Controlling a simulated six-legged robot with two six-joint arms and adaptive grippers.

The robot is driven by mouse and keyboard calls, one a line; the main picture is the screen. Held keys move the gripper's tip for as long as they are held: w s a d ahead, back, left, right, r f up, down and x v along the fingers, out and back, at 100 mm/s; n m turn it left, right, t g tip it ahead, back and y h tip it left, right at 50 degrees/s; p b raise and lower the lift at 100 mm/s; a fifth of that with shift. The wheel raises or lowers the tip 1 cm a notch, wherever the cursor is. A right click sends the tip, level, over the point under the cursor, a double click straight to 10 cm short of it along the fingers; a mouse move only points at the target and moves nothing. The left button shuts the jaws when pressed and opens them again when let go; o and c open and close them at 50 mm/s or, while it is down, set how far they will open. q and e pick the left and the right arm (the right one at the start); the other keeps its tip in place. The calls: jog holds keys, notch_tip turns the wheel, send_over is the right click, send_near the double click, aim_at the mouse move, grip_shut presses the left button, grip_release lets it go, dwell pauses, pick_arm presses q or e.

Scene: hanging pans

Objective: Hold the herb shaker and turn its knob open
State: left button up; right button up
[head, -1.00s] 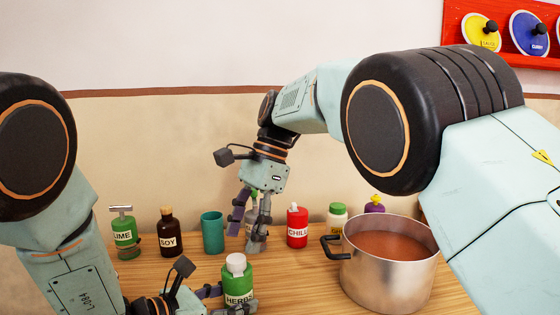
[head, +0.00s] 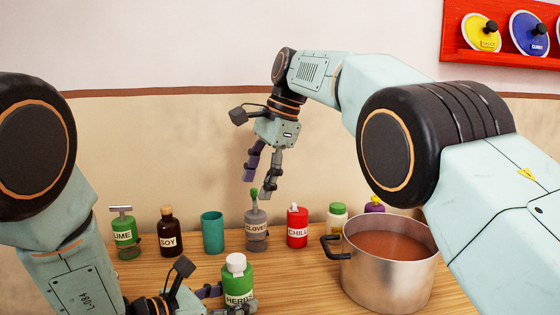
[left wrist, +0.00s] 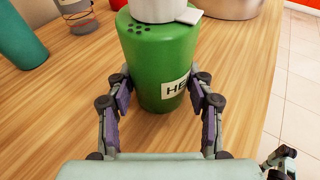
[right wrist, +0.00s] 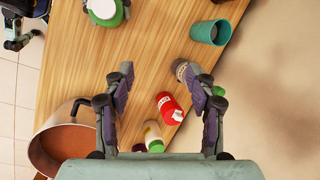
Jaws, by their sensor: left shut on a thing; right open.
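The herb shaker (head: 238,288) is a green jar lettered HERBS with a white knob (head: 235,262) on top. It stands upright near the front of the table. My left gripper (left wrist: 160,90) is shut on its body, one finger on each side, in the left wrist view. Holes show in the green top beside the knob, which has a small white tab. My right gripper (head: 258,188) is open and empty, above the grey clove bottle (head: 256,232). In the right wrist view the herb shaker (right wrist: 107,12) lies at the top left, away from the right fingers.
A lime bottle (head: 124,235), soy bottle (head: 168,240), teal cup (head: 212,233), red chilli bottle (head: 297,228) and green-capped jar (head: 337,218) stand along the back. A steel pot (head: 388,275) of brown-red liquid stands at the right. Table is bare between pot and shaker.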

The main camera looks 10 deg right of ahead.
jog(key=w+d+r+t+h, duration=0.1)
jog(key=w+d+r+t, duration=0.2)
jog(key=w, duration=0.4)
jog(key=w+d+r+t+h, duration=0.2)
jog(key=w+d+r+t, duration=0.1)
jog(key=w+t, duration=0.3)
jog(key=shift+w+d+r+n+t, duration=0.35)
jog(key=shift+w+r, duration=0.25)
jog(key=shift+w, duration=0.6)
pick_arm(q)
jog(key=o, duration=1.3)
jog(key=shift+c, duration=0.2)
